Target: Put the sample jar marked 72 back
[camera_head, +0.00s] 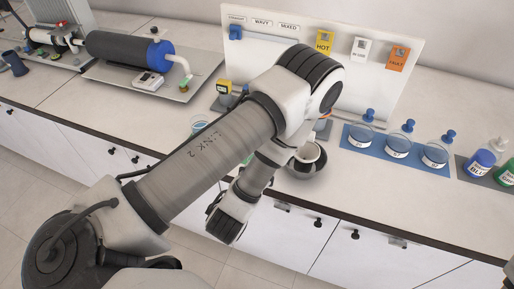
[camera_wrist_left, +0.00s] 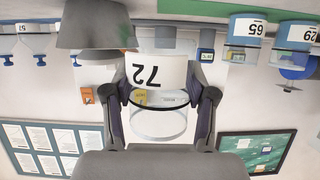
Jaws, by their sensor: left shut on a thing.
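The sample jar marked 72 (camera_wrist_left: 160,72) shows in the left wrist view, which is upside down. My left gripper (camera_wrist_left: 162,97) is shut on it, with one finger on each side. Its label faces the camera and its upper part is clear. In the head view my own arm hides the held jar and the fingertips. Two more labelled jars with blue contents, a nearer one (camera_wrist_left: 247,28) and one at the edge (camera_wrist_left: 298,32), stand on the right in the wrist view. I cannot tell whether the held jar touches the counter.
A dark bowl (camera_head: 306,171) stands close beside my arm at the counter's front. Several blue-stoppered flasks stand on a blue mat (camera_head: 355,144) to the right. A white board (camera_head: 398,103) with coloured tags stands behind. Bottles (camera_head: 480,163) stand at the far right.

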